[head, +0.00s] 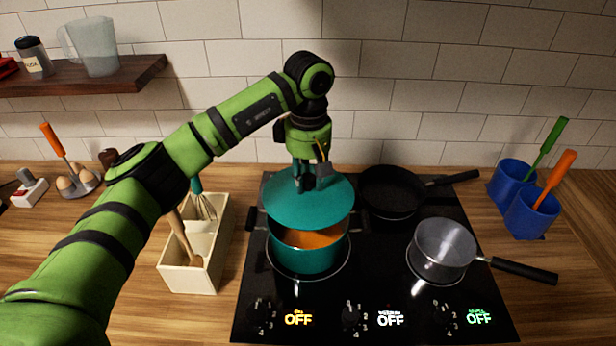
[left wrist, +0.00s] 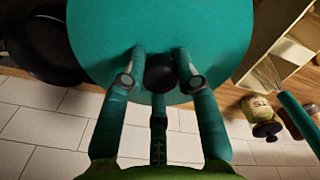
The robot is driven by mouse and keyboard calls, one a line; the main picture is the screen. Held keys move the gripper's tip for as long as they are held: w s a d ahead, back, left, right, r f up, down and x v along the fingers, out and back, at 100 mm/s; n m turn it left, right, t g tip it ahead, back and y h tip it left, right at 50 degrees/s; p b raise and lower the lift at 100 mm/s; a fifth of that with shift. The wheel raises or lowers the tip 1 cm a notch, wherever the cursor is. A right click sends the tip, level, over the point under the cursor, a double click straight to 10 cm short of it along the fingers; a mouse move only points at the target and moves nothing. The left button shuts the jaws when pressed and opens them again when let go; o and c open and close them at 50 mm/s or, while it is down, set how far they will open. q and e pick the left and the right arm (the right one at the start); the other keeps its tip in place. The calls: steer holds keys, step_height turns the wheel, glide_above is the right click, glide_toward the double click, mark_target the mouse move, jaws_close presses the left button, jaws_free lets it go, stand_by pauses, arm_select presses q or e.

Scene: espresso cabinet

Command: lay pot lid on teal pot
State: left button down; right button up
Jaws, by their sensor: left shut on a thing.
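The teal pot (head: 305,260) stands on the front left burner of the black stove, with orange contents showing at its front. The teal pot lid (head: 300,208) is above the pot, covering its back part in the head view. I cannot tell whether the lid touches the rim. My left gripper (head: 308,186) is shut on the lid's dark knob. In the left wrist view the fingers (left wrist: 160,72) close around the black knob (left wrist: 160,74), and the lid (left wrist: 240,30) fills the top. My right gripper is not in view.
A black pan (head: 388,192) stands on the back burner and a steel saucepan (head: 440,248) on the front right one. A cream utensil box (head: 195,270) stands left of the stove (head: 380,285). Blue holders (head: 530,212) with utensils stand at the right.

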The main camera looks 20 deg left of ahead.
mark_target(308, 196)
arm_select(q)
steer(key=shift+w+f+b, duration=0.1)
steer(key=shift+f+b, duration=0.3)
steer(key=shift+f, duration=0.5)
steer(key=shift+f+b, duration=1.45)
steer(key=shift+f, duration=0.3)
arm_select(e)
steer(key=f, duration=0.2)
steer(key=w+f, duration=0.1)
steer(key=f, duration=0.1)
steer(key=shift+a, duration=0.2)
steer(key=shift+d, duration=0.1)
arm_select(q)
steer(key=shift+f+b, duration=0.8)
steer(key=shift+b, duration=0.4)
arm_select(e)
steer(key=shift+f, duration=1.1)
arm_select(q)
steer(key=c, duration=0.8)
jaws_free()
steer(key=shift+c, duration=0.2)
